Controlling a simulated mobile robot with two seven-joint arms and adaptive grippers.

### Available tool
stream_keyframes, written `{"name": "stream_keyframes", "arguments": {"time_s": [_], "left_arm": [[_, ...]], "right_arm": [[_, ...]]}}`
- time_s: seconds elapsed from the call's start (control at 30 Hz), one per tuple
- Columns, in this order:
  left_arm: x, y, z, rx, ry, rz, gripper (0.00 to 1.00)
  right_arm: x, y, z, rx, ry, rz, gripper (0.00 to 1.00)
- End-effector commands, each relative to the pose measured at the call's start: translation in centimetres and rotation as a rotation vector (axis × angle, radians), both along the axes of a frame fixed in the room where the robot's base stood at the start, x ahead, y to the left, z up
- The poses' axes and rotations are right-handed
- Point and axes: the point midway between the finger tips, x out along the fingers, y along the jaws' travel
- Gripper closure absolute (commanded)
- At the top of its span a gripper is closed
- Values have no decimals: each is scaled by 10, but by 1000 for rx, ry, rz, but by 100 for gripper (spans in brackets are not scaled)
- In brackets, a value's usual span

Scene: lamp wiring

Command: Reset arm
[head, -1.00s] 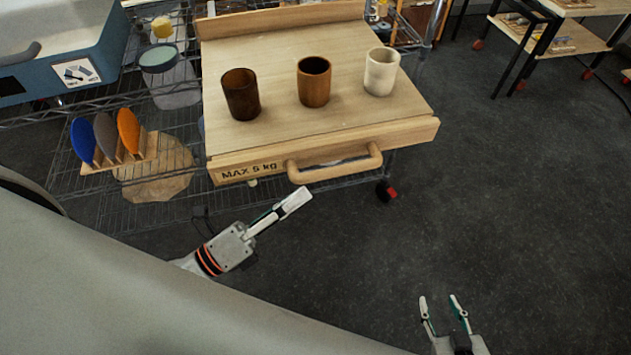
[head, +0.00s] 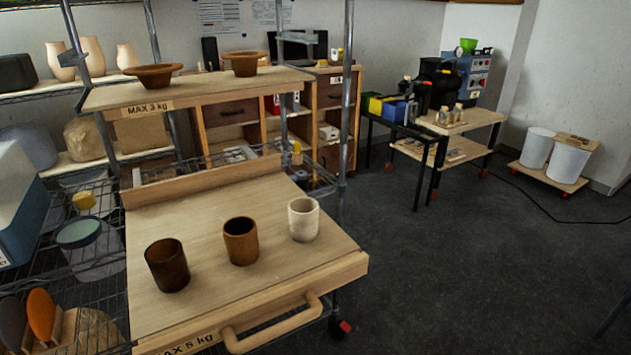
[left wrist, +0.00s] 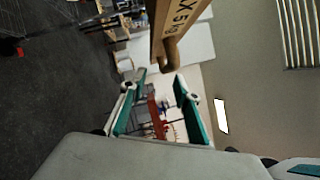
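In the head view the wooden tray (head: 215,290) stands on the wire rack. It bears a dark brown cup (head: 167,265), an orange-brown cup (head: 240,241) and a cream cup (head: 303,219), all upright. Neither gripper shows in the head view. In the left wrist view my left gripper (left wrist: 160,84) is open, its two white and teal fingers apart with nothing held between them. The tray's edge and handle (left wrist: 172,50) show beyond the fingertips, apart from them. A white and teal part at the lower right edge may be my right gripper; its fingers cannot be made out.
A shelf (head: 210,88) with two brown bowls stands behind the tray. Coloured discs (head: 41,313) in a wooden rack are at the lower left. A small table (head: 475,118) and white bins (head: 568,160) stand at the back right. The floor (head: 470,260) right of the tray is clear.

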Motion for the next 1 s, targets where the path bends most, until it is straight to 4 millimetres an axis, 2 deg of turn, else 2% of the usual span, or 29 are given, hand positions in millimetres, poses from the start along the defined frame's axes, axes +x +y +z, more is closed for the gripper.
{"name": "stream_keyframes", "arguments": {"time_s": [0.07,0.17,0.27,0.4,0.5,0.6,0.77,1.0], "left_arm": [[10,9,-13,-128,129,48,68],[21,23,-42,-357,348,130,68],[24,34,-79,-613,576,225,68],[15,38,-135,-971,869,368,68],[1,34,-168,-1185,1037,467,68],[-12,28,-192,-1344,1155,547,68],[-25,22,-211,-1470,1246,618,68],[-26,21,-213,-1486,1256,627,68]], "right_arm": [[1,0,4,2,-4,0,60],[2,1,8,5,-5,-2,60],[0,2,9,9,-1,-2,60],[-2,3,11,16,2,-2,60],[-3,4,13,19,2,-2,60],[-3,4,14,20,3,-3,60],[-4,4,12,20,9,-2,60],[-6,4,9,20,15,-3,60]]}}
